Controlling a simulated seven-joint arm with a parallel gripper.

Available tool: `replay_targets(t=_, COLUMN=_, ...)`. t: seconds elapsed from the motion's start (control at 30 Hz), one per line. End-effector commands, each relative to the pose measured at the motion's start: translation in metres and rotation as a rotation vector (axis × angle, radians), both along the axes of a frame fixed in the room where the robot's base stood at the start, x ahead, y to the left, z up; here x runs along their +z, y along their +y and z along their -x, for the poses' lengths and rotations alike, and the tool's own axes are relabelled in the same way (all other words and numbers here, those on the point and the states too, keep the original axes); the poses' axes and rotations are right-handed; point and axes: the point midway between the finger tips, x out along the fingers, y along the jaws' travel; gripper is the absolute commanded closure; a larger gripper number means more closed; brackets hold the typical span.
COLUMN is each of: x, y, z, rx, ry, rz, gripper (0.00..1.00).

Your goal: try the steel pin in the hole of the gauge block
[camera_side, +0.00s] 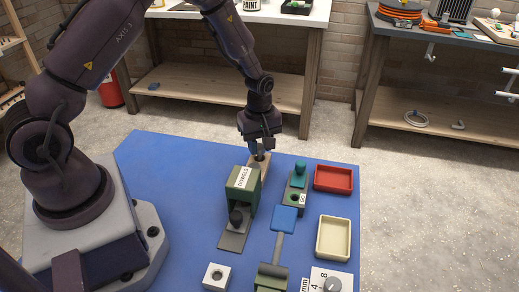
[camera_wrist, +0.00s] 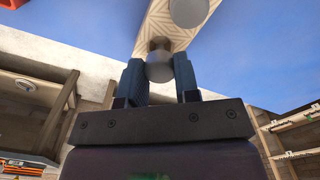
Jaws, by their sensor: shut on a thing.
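My gripper (camera_side: 260,147) points down over a light wooden rack (camera_side: 264,168) beyond the green dowel box. In the wrist view its two blue-grey fingers (camera_wrist: 159,78) are shut on a grey steel pin (camera_wrist: 158,68), seen nearly end-on. The pin is over the wooden rack (camera_wrist: 152,31); I cannot tell whether its lower end is still in it.
The green box labelled DOWELS (camera_side: 242,190) stands close in front of my gripper. A red tray (camera_side: 333,179) and a cream tray (camera_side: 319,252) lie right.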

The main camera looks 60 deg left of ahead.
Motion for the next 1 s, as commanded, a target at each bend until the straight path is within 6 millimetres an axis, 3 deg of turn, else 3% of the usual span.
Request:
replay_targets(t=0.07, x=0.016, y=0.000, z=0.001, rx=0.000, ry=-0.004, rz=0.000, gripper=0.94)
replay_targets(t=0.37, x=0.077, y=-0.010, z=0.056, rx=-0.001, ry=-0.004, rz=0.001, gripper=0.94)
replay_targets(t=0.5, x=0.091, y=-0.016, z=0.092, rx=-0.001, ry=-0.003, rz=0.000, gripper=0.94)
replay_targets(t=0.7, x=0.104, y=-0.021, z=0.124, rx=-0.001, ry=-0.002, rz=0.000, gripper=0.94)
replay_targets(t=0.87, x=0.108, y=-0.026, z=0.130, rx=-0.002, ry=0.000, rz=0.000, gripper=0.94)
replay_targets(t=1.0, x=0.105, y=-0.044, z=0.103, rx=-0.007, ry=0.000, rz=-0.004, gripper=0.94)
